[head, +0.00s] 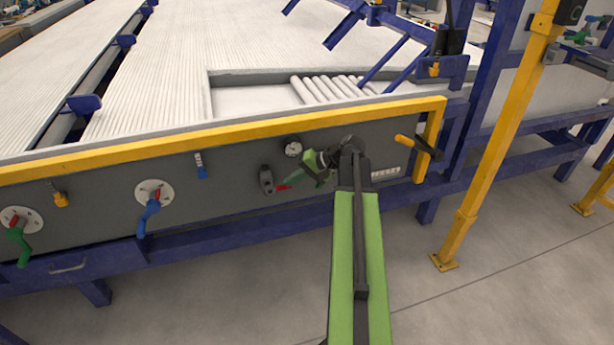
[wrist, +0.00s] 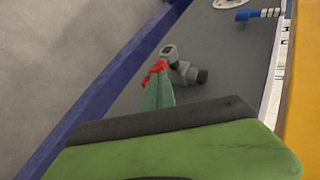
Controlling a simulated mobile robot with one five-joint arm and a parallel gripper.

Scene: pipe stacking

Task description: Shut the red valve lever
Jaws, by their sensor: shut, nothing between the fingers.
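The red valve lever (head: 283,187) is a small red piece beside a grey valve body (head: 266,180) on the dark side panel. In the wrist view the red lever (wrist: 155,72) shows next to the grey valve body (wrist: 184,70). My gripper (head: 291,182) reaches left along the panel, its green fingers shut and empty. In the wrist view my gripper (wrist: 157,88) has its tips right at the red lever, overlapping its lower part. I cannot tell whether they touch it. The fingers partly hide the lever, so its exact angle is unclear.
A blue lever (head: 149,214) and a green lever (head: 19,242) sit on the panel to the left. A round gauge (head: 293,147) is just above the valve. A yellow rail (head: 220,133) runs above the panel. A yellow post (head: 497,140) stands at right. The floor in front is clear.

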